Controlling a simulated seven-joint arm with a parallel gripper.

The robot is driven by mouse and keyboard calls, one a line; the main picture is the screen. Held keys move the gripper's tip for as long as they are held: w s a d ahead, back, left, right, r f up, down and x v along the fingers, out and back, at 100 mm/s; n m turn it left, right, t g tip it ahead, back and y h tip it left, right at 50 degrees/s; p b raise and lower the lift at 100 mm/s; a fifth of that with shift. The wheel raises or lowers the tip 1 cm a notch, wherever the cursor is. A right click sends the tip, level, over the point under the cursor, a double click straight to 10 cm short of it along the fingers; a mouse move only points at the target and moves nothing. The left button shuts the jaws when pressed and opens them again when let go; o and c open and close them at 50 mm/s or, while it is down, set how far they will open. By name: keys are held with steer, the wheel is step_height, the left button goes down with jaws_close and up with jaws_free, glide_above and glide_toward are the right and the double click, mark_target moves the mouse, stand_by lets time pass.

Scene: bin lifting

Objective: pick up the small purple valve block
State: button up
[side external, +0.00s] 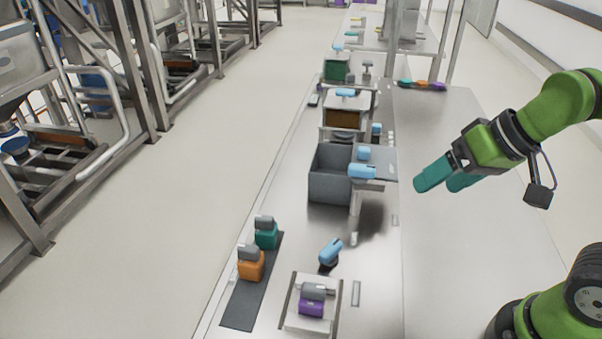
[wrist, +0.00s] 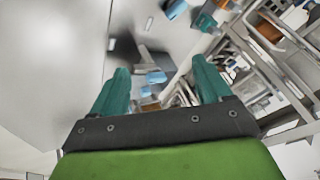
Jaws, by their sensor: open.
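The small purple valve block (side external: 311,306) has a grey top and sits on a light square tray (side external: 304,325) at the front of the bench in the side external view. I cannot make it out in the wrist view. My gripper (side external: 447,182) has teal fingers and is up in the air at the right, beyond and to the right of the purple block and well apart from it. Its two fingers (wrist: 161,80) stand apart in the wrist view, with nothing between them.
Green (side external: 266,237) and orange (side external: 250,266) blocks stand on a dark mat (side external: 238,315) left of the tray. A blue-handled part (side external: 330,251) stands behind the tray. A grey bin (side external: 328,179) is farther back.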

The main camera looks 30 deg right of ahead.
steer(key=w+a+f+g, duration=0.1)
steer(key=w+a+g, duration=0.1)
steer(key=a, duration=0.5)
steer(key=w+a+f+g, duration=0.2)
steer(key=a+g, duration=0.1)
steer(key=a, duration=0.3)
steer(key=m+g+h, duration=0.1)
steer(key=m+h, duration=0.2)
steer(key=m, duration=0.3)
glide_above(312, 286)
steer(key=f, duration=1.1)
steer(key=shift+d, duration=0.4)
steer(key=shift+a+f, duration=0.15)
steer(key=shift+f, duration=1.4)
steer(key=shift+a+f, duration=0.15)
steer(key=shift+f, duration=1.4)
steer(key=shift+c, duration=0.2)
steer(key=c, duration=1.1)
steer(key=shift+r, duration=0.1)
steer(key=shift+c, duration=0.2)
